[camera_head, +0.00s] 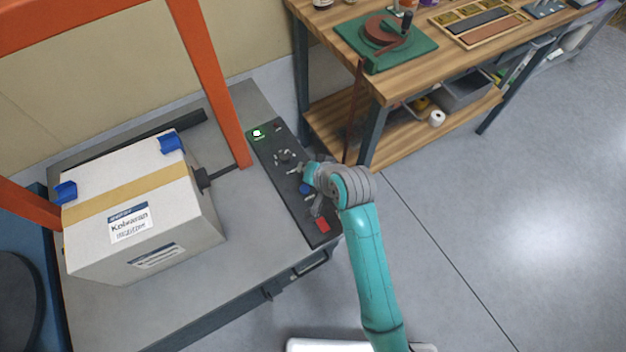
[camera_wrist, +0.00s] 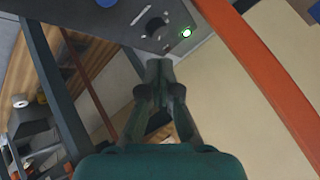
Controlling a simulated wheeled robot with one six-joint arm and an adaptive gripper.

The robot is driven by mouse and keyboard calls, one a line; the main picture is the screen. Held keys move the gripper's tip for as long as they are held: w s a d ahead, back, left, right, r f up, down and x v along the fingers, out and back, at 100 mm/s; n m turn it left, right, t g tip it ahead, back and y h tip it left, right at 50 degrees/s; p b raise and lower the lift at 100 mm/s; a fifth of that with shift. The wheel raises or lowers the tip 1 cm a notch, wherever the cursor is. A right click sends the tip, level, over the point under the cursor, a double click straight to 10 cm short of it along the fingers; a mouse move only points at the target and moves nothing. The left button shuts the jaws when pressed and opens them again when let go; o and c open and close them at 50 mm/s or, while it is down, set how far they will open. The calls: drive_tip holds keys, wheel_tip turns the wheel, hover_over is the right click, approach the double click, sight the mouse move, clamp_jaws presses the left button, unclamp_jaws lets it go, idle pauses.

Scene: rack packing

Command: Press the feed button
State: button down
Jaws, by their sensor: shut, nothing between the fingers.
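A dark control panel (camera_head: 268,165) lies along the right side of the machine table. No label naming the feed button is readable. My gripper (camera_head: 293,171) is over the panel beside the dial, close to the blue button. In the wrist view its fingers (camera_wrist: 158,65) are together and empty, with the dial (camera_wrist: 152,25) and green light (camera_wrist: 186,33) beyond them. Contact with the panel cannot be told.
A white taped carton (camera_head: 150,250) stands on the table (camera_head: 235,255) at left, with blue pieces on its top corners. An orange frame post (camera_head: 212,85) rises beside the panel. A wooden workbench (camera_head: 400,72) with tools stands behind right. The right floor is clear.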

sight(306, 190)
idle(0.4)
drive_tip(key=shift+f, duration=4.35)
drive_tip(key=shift+f, duration=0.2)
drive_tip(key=shift+f, duration=0.25)
drive_tip(key=shift+f, duration=0.4)
drive_tip(key=shift+r, duration=3.35)
